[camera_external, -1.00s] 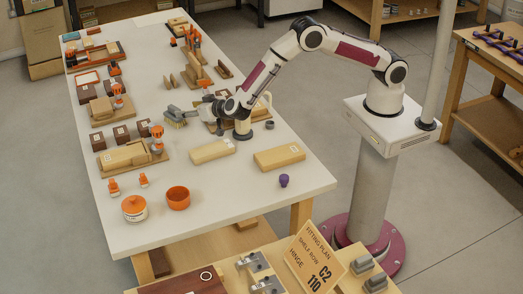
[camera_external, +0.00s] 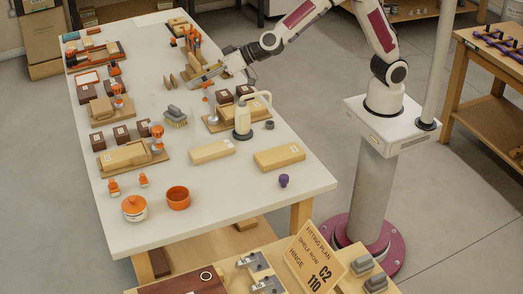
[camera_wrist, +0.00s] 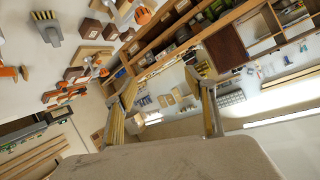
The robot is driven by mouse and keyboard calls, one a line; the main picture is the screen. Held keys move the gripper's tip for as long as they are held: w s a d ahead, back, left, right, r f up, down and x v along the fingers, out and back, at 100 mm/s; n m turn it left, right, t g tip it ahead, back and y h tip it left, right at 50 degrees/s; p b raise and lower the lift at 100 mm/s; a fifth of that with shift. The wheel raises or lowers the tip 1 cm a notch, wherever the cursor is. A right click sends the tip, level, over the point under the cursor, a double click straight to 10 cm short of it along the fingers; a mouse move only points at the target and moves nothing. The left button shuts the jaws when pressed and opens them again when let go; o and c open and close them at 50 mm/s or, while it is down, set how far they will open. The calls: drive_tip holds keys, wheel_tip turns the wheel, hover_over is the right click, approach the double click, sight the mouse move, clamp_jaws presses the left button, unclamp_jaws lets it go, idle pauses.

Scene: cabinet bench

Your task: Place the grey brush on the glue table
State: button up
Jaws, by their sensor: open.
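The grey brush (camera_external: 175,117) lies on the white table (camera_external: 235,187), left of the white spouted bottle. It has a grey back and pale bristles. The brush also shows at the upper left of the wrist view (camera_wrist: 47,28), away from the fingers. My gripper (camera_external: 228,78) is above the far middle of the white table, up and right of the brush, and apart from it. In the wrist view my gripper (camera_wrist: 160,80) has its two fingers spread with nothing between them. No label shows which table is the glue table.
Around the brush stand dark boxes (camera_external: 143,128), a white spouted bottle (camera_external: 243,117) and pale blocks (camera_external: 212,151). An orange bowl (camera_external: 178,198) and a lidded jar (camera_external: 134,208) are near the front. The front right of the table is mostly clear.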

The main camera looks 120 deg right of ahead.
drive_tip(key=s+a+r+n+g+y, duration=0.1)
drive_tip(key=s+a+r+n+y, duration=0.4)
drive_tip(key=s, duration=0.6)
drive_tip(key=s+a+r+g+y, duration=0.1)
drive_tip(key=s+a+r, duration=0.1)
drive_tip(key=s+a, duration=0.7)
drive_tip(key=s+d+f+g, duration=0.1)
drive_tip(key=s+f, duration=0.1)
drive_tip(key=s, duration=0.7)
drive_tip(key=s+d+f+n+g+h, duration=0.1)
drive_tip(key=s+f+g, duration=0.1)
drive_tip(key=s, duration=0.8)
drive_tip(key=s+d+f+n+g, duration=0.1)
drive_tip(key=s+f, duration=0.2)
drive_tip(key=s, duration=0.6)
drive_tip(key=shift+s+d+f+g+h, duration=0.2)
drive_tip(key=shift+d+g+h, duration=0.1)
drive_tip(key=shift+h, duration=0.1)
